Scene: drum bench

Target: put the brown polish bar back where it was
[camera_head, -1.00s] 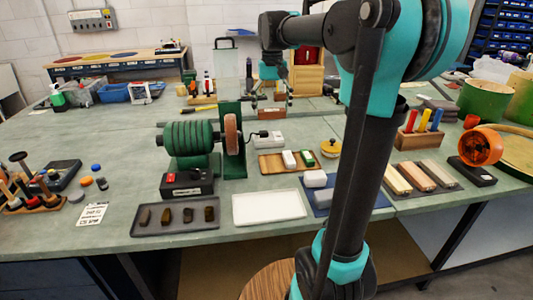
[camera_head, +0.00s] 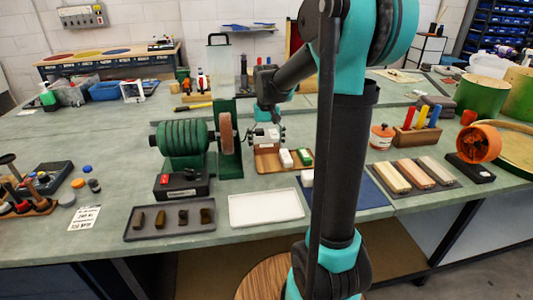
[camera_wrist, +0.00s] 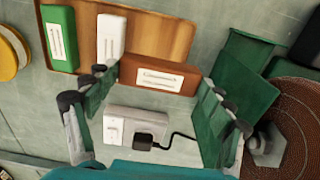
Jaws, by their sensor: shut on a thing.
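My gripper (camera_wrist: 158,84) is shut on the brown polish bar (camera_wrist: 150,77), which has a white label, in the wrist view. The bar lies across the lower right part of the wooden tray (camera_wrist: 183,38) in that view, beside a white bar (camera_wrist: 110,38) and a green bar (camera_wrist: 61,40). I cannot tell whether the bar touches the tray. In the head view my gripper (camera_head: 266,136) is just behind the wooden tray (camera_head: 268,166), with the white bar (camera_head: 286,159) and green bar (camera_head: 304,157) to its right. The brown bar is not clear there.
The green buffing machine (camera_head: 183,138) stands close left of the tray. A white socket box (camera_wrist: 118,126) with a plug and cable lies below the gripper in the wrist view. An empty white tray (camera_head: 266,208) and a dark tray (camera_head: 150,232) with several brown pieces are in front.

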